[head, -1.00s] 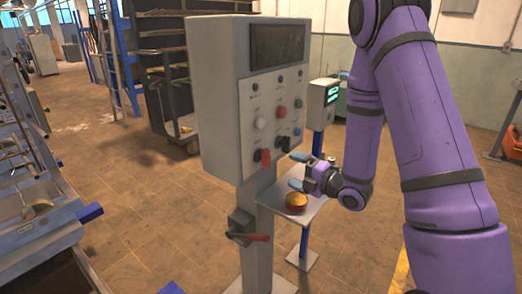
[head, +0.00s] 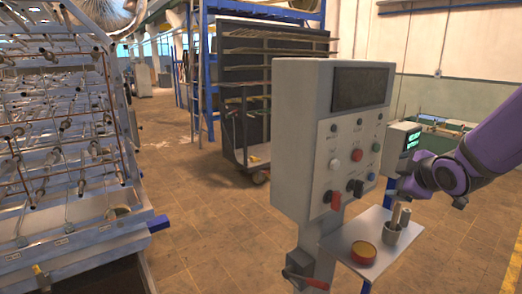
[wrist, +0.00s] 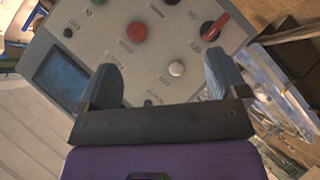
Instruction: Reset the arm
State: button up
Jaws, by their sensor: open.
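My purple arm (head: 490,140) reaches in from the right in the head view. My gripper (wrist: 165,82) is open, with two blue-grey fingers apart and nothing between them in the wrist view. It faces the grey control box (head: 295,140), whose panel fills much of the wrist view. The panel carries a red button (wrist: 136,32), a white button (wrist: 177,68), a red-handled switch (wrist: 215,28) and a dark screen (wrist: 62,78). I cannot tell from the wrist view whether the fingers touch the panel. In the head view the fingertips are hard to make out.
A small table (head: 345,243) beside the box post holds a round red-and-yellow tin (head: 363,253) and a grey cup (head: 394,235) with cylinders in it. A red-handled lever (head: 305,278) sits on the post. A metal rack machine (head: 60,150) stands left. Floor between is open.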

jog(key=s+a+r+m+g, duration=0.1)
jog(key=s+m, duration=0.3)
jog(key=s, duration=0.4)
jog(key=s+a+r+m+g, duration=0.1)
jog(key=s+r+m+g, duration=0.2)
jog(key=s, duration=0.6)
jog(key=s+a+r+m+g, duration=0.1)
jog(key=s+r+m, duration=0.3)
jog(key=s, duration=0.5)
jog(key=shift+a+r+m+g+h, duration=0.15)
jog(key=shift+a+m+g+h, duration=0.2)
jog(key=shift+m+g, duration=0.55)
